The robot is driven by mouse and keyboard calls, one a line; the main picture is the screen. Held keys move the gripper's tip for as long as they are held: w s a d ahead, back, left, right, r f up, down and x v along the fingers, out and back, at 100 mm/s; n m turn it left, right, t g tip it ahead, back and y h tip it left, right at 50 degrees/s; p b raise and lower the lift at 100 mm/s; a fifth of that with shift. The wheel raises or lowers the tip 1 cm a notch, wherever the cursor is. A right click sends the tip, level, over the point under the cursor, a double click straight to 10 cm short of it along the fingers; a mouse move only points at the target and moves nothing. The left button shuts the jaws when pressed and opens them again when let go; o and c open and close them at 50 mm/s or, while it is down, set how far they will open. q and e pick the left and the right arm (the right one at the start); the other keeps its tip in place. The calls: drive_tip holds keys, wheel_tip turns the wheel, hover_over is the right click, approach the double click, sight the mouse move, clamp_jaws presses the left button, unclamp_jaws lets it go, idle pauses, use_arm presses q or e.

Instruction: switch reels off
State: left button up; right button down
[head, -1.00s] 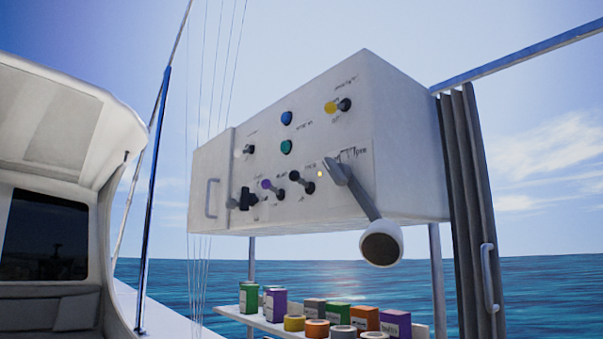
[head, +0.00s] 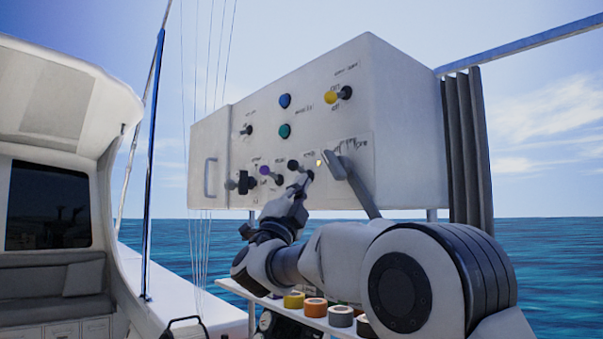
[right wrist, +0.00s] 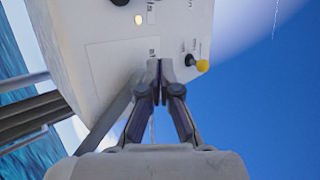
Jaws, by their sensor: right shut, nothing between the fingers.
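The white control panel box (head: 300,110) carries several toggle switches with labels too small to read, so I cannot tell which one is marked reels. A switch with a purple part (head: 264,170) and a dark-knobbed switch (head: 293,165) sit in the lower row. A small lamp (head: 319,162) glows beside them and also shows in the right wrist view (right wrist: 138,19). My right gripper (head: 303,179) is shut and empty, its tips in front of the lower row near the dark-knobbed switch. Contact cannot be told. My left gripper is out of view.
A large grey lever (head: 347,172) juts from the panel just right of my gripper; my arm hides its end. A yellow switch (head: 331,97) sits higher, with blue (head: 285,101) and green (head: 285,131) buttons to its left. Below is a shelf with tape rolls (head: 293,300).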

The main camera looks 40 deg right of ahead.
sight(298, 169)
drive_tip(key=p+x, duration=0.7)
drive_tip(key=x, duration=0.4)
drive_tip(key=shift+a+r, duration=0.15)
drive_tip(key=w+a+f+p, duration=0.2)
drive_tip(key=w, duration=0.1)
drive_tip(key=shift+f, duration=0.25)
drive_tip(key=shift+s, duration=0.1)
